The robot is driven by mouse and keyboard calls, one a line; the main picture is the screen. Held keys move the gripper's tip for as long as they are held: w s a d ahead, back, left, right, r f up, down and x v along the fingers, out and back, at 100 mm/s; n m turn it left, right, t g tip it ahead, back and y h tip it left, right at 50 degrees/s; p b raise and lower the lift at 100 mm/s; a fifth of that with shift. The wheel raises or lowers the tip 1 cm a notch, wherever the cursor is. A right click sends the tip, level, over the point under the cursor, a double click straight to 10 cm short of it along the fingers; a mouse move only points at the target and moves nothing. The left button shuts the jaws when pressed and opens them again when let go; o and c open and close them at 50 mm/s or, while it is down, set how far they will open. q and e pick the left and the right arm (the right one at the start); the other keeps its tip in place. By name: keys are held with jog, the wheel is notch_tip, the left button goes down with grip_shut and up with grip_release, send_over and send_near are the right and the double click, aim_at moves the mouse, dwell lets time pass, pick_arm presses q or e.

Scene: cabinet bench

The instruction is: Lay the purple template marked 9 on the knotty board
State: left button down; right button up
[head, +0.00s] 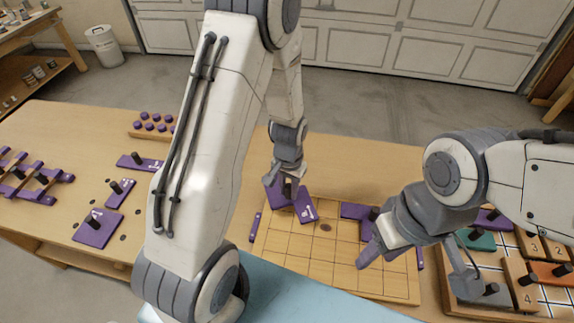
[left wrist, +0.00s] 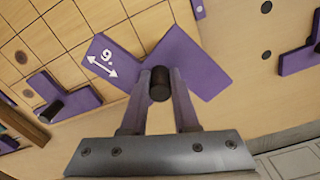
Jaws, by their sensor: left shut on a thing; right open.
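The purple template marked 9 (head: 303,206) is a bent flat piece with a dark knob. My left gripper (head: 287,187) is shut on that knob. In the left wrist view the template (left wrist: 197,62) shows its white 9 and arrow, and the fingers of my left gripper (left wrist: 159,95) close around the knob. It is at the far left edge of the knotty board (head: 290,248), a light gridded board with dark knots, partly overlapping it in the picture. I cannot tell whether it touches. My right gripper (head: 420,268) is open above the board's right side.
Another purple template (head: 355,211) with a knob is at the board's far right part. Purple strips flank the board. More purple templates (head: 95,228) lie at the left. A tray with numbered blocks (head: 524,284) is at the right.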

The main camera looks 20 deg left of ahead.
aim_at(306, 202)
pick_arm(q)
jog(key=shift+w+d+r+m+p, duration=0.15)
jog(key=shift+r+m, duration=0.1)
jog(key=shift+m, duration=0.25)
jog(key=shift+d+r+m+p, duration=0.15)
jog(key=shift+r+m, duration=0.1)
jog(key=shift+m, duration=0.25)
jog(key=d+r+m+p, duration=0.1)
jog(key=m, duration=0.4)
jog(key=d+r+m+p, duration=0.1)
jog(key=r+m+p, duration=0.1)
jog(key=m, duration=0.3)
jog(key=d+r+m+p, duration=0.1)
jog(key=m, duration=0.4)
jog(key=shift+d+r+m, duration=0.25)
jog(key=shift+m, duration=0.05)
jog(key=m, duration=0.2)
jog(key=d+m+p, duration=0.1)
jog(key=r+m, duration=0.1)
jog(key=m, duration=0.1)
jog(key=shift+s+d+m, duration=0.15)
jog(key=shift+s+m, duration=0.05)
jog(key=shift+m, duration=0.1)
jog(key=shift+f, duration=0.35)
jog(key=shift+f+b, duration=0.8)
jog(key=shift+f, duration=0.1)
jog(key=shift+f, duration=0.1)
